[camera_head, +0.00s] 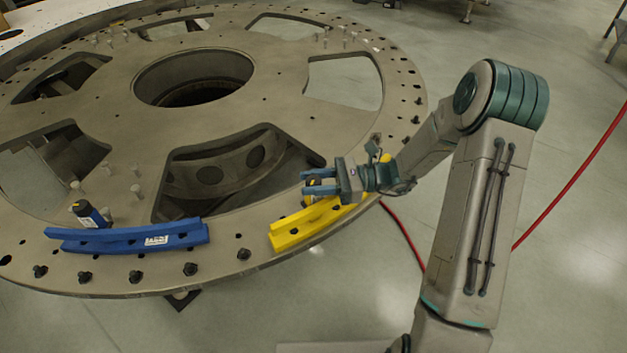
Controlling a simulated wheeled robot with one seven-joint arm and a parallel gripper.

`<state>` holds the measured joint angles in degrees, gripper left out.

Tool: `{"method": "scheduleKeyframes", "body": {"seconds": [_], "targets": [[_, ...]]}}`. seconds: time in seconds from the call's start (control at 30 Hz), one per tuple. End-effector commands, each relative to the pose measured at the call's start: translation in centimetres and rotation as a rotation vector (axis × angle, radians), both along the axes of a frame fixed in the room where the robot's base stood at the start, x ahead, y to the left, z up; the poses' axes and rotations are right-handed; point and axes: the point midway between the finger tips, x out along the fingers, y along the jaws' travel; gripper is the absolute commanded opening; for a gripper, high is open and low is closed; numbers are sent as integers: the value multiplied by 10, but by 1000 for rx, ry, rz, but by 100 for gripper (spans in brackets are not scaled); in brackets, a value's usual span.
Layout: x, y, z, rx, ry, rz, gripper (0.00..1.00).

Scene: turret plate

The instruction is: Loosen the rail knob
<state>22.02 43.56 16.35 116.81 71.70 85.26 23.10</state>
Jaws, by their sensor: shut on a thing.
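A yellow rail (314,222) lies on the rim of the round turret plate (235,215), at its near right side. My gripper (312,183) is over the far side of the yellow rail, pointing left. It is shut on a dark and yellow knob (309,199) at that rail, mostly hidden by the fingers. A blue rail (135,238) with a white label lies on the rim further left. Another dark knob with a yellow top (90,214) stands tilted behind the blue rail, apart from my gripper.
Several black bolts (190,268) line the plate's outer edge, and several pale pins (136,192) stand up from it. The plate has a large round centre hole and wide cutouts. A red hose (574,177) runs over the floor at right, behind my arm.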

Motion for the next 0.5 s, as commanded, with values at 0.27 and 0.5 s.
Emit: {"method": "scheduleKeyframes", "body": {"seconds": [0.27,0.5], "targets": [[1,1,0,1,-2,263,11],[1,1,0,1,-2,492,11]]}}
